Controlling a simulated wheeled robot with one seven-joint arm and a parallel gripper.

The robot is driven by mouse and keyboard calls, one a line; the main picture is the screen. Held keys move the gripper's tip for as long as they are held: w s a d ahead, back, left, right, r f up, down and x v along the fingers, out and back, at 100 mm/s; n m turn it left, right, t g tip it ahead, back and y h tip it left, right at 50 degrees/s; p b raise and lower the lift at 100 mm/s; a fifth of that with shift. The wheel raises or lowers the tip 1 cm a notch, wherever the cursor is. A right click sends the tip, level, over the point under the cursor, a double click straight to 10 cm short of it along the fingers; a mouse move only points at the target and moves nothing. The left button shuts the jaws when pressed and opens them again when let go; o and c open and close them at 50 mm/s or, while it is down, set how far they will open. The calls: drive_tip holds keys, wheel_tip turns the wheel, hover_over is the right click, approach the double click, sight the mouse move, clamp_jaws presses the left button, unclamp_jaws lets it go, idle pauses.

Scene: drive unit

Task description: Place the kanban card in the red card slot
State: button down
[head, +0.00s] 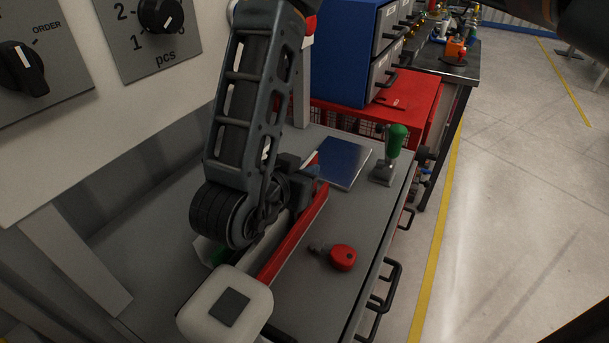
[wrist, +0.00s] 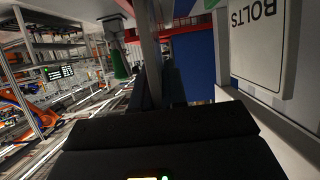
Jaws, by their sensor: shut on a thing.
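The red card slot (head: 292,238) is a long narrow red strip on the grey bench, running diagonally beneath my arm. My gripper (head: 308,176) is low over its far end and appears shut. In the wrist view the dark fingers (wrist: 160,88) close on a thin grey edge (wrist: 149,45), which looks like the kanban card seen edge-on. Its face is hidden, and I cannot tell whether its edge is inside the slot. A patch of green (head: 219,255) shows left of the red strip, partly covered by my arm.
A blue cabinet (head: 345,50) stands on a red surface behind. A knob panel (head: 165,50) borders the left.

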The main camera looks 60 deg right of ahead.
drive_tip(key=shift+f, duration=0.15)
drive_tip(key=c, duration=1.2)
unclamp_jaws()
drive_tip(key=shift+o, duration=0.2)
drive_tip(key=b+v, duration=0.2)
drive_tip(key=v, duration=1)
drive_tip(key=shift+r, duration=0.2)
